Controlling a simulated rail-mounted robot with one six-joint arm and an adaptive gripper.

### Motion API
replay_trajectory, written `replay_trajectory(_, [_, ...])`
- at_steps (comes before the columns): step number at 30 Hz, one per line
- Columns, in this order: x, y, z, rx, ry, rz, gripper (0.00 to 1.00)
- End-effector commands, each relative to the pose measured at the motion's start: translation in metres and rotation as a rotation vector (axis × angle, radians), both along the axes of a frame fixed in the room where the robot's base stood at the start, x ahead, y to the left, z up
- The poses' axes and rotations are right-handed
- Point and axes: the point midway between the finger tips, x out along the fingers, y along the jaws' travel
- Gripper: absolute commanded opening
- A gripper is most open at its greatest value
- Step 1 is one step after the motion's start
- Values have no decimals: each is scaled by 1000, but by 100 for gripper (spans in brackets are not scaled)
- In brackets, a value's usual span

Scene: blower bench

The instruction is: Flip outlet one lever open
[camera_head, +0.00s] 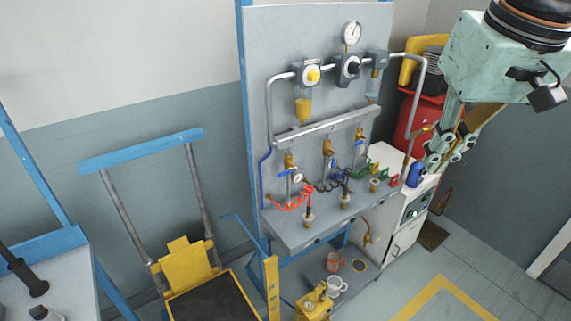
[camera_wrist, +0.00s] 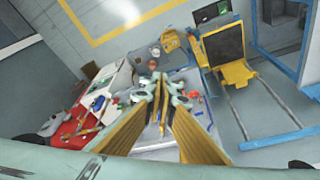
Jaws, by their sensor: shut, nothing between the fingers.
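A grey panel (camera_head: 262,60) stands on the bench and carries a horizontal manifold bar (camera_head: 322,125). Three brass outlet valves hang below the bar: a left one (camera_head: 289,160), a middle one (camera_head: 327,147) and a right one (camera_head: 360,134). Small blue levers show at them, but their exact positions are too small to tell. No label shows which is outlet one. My gripper (camera_head: 434,165) is at the right, apart from the valves, shut and empty. In the wrist view its fingers (camera_wrist: 159,86) point toward the bench and hide part of it.
A regulator with a yellow knob (camera_head: 313,75) and a gauge (camera_head: 352,33) sit above the bar. A red coiled hose (camera_head: 293,200) lies at the bench's left.

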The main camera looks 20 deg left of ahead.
Motion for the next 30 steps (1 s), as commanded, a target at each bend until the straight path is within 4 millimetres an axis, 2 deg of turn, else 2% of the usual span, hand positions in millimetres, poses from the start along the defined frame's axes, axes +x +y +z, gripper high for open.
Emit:
replay_trajectory(16, [72,57,-5,-3,8,116,0])
replay_trajectory(30, [128,113,-20,-4,12,212,0])
